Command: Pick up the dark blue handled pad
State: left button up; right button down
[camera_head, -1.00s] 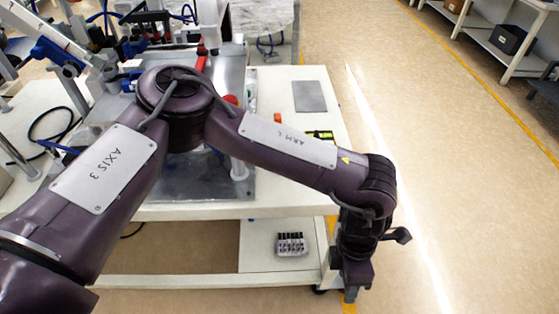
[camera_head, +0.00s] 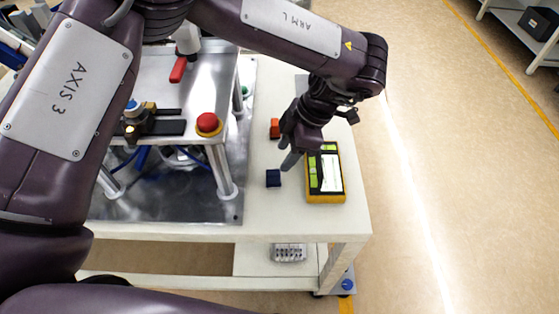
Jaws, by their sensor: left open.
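The dark blue handled pad (camera_head: 273,178) is a small dark block lying on the pale table top (camera_head: 262,210), left of a yellow and black device. My left gripper (camera_head: 290,160) points down just above and to the right of the pad. It is open and apart from the pad, with nothing seen between its fingers. The wrist hides part of the fingers. My right gripper is not in view.
The yellow device (camera_head: 325,174) lies close to the right of the gripper. An orange piece (camera_head: 274,128) stands behind the pad. A raised metal platform with a red button (camera_head: 208,123) and posts is to the left. The table's front strip is clear.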

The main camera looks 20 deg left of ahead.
aim_at(274, 172)
pick_arm(q)
jog(key=f, duration=0.1)
jog(key=s+a+f, duration=0.1)
jog(key=s+f+p, duration=0.1)
jog(key=f, duration=0.1)
jog(key=shift+a, duration=0.4)
jog(key=shift+x, duration=1.55)
jog(key=shift+w, duration=0.1)
jog(key=shift+d, duration=0.1)
jog(key=c, duration=0.9)
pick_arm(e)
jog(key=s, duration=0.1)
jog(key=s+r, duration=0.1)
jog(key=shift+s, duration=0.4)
pick_arm(q)
jog(key=shift+r, duration=0.15)
notch_tip(274, 172, up, 20)
jog(key=shift+f+p, duration=0.1)
jog(key=shift+p, duration=0.35)
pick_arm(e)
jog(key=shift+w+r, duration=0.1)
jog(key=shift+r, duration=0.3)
